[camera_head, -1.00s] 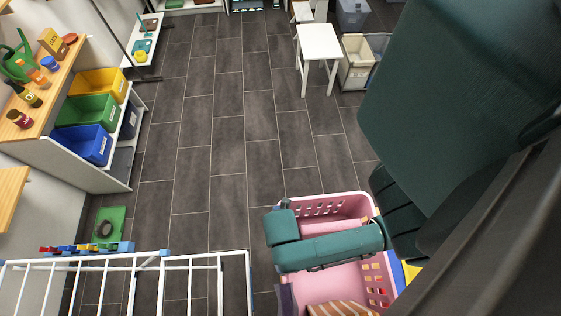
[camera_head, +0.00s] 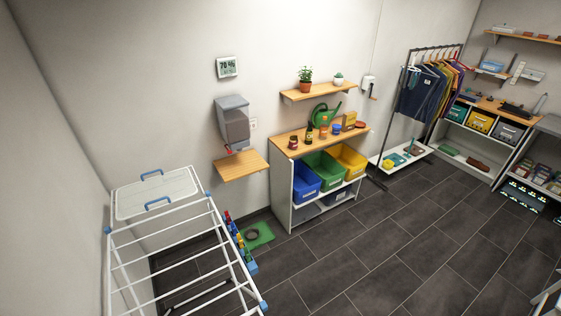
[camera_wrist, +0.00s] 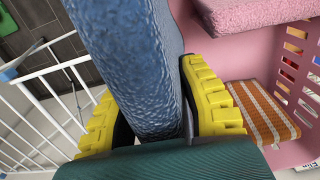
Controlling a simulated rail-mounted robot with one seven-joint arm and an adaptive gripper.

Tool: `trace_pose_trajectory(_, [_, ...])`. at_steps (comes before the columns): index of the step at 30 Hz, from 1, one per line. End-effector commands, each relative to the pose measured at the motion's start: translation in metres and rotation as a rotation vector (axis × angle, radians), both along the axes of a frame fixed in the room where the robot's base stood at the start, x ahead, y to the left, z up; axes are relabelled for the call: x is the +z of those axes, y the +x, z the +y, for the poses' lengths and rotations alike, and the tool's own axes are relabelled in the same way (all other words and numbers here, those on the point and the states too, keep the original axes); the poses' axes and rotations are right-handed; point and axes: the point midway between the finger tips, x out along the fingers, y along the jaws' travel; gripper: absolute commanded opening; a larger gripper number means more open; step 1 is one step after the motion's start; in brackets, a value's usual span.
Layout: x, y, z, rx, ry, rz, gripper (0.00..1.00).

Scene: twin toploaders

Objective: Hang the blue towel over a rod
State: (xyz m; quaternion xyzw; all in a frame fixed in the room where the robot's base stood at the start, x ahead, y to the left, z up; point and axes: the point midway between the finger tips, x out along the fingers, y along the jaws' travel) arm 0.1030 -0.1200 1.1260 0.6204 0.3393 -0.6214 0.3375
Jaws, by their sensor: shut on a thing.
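The blue towel (camera_wrist: 130,50) fills the upper middle of the wrist view as a thick, textured fold. My gripper (camera_wrist: 155,112), with yellow ridged fingers, is shut on it, one finger on each side. The towel's far end runs out of the picture. The white drying rack (camera_head: 168,235) stands at the lower left in the head view, with several bare rods. Its white rods (camera_wrist: 40,110) also show at the left of the wrist view. My gripper and the towel are not in the current head view.
A pink basket (camera_wrist: 240,60) lies right of the towel in the wrist view, with a pink towel (camera_wrist: 260,12) and an orange striped cloth (camera_wrist: 262,112). In the head view, a shelf unit with colored bins (camera_head: 322,170) stands beyond the rack. The floor (camera_head: 390,245) at right is clear.

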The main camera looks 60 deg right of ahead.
Motion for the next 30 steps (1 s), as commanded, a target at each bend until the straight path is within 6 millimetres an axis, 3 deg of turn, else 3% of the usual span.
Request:
trace_pose_trajectory(13, [-0.089,0.0,0.0,-0.001,0.0,0.001,0.01])
trace_pose_trajectory(15, [-0.067,0.001,-0.001,0.0,-0.004,-0.006,0.02])
trace_pose_trajectory(24, [-0.001,-0.003,0.002,0.0,-0.004,-0.006,0.02])
trace_pose_trajectory(30, [0.026,-0.004,0.002,0.0,-0.002,-0.003,0.02])
